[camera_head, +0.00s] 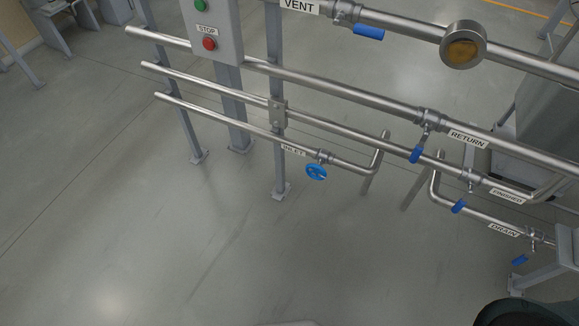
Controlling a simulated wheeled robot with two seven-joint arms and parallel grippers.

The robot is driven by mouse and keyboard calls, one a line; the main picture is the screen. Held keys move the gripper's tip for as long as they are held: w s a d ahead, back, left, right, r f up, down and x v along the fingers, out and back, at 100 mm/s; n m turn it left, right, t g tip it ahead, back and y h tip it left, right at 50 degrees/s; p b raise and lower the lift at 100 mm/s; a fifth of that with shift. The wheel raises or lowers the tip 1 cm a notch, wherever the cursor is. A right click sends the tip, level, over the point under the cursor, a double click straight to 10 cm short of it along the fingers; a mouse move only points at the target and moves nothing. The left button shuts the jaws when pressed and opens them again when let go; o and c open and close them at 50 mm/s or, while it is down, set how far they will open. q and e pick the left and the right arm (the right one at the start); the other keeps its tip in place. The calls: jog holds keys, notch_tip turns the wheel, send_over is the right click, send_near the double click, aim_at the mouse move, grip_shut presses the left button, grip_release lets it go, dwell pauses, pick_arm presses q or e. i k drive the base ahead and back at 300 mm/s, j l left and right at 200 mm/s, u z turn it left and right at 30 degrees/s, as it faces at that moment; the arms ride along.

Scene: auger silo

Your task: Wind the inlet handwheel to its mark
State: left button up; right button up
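The inlet handwheel (316,172) is a small blue wheel just below the middle of the head view. It sits on a valve on the lowest metal pipe, right of the white INLET label (293,150). Its mark is too small to make out, so I cannot tell how the wheel stands against it. Neither of my grippers is in view, and nothing touches the wheel.
Pipes labelled VENT (299,5), RETURN (468,139) and DRAIN (503,230) carry blue lever handles. A grey control box (211,30) has a green and a red STOP button. Upright posts (275,160) hold the pipes. Open floor (220,240) lies in front.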

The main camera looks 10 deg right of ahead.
aim_at(317, 169)
jog(key=i+j, duration=0.1)
jog(key=j, duration=0.7)
jog(key=i+j, duration=0.15)
jog(key=j, duration=0.3)
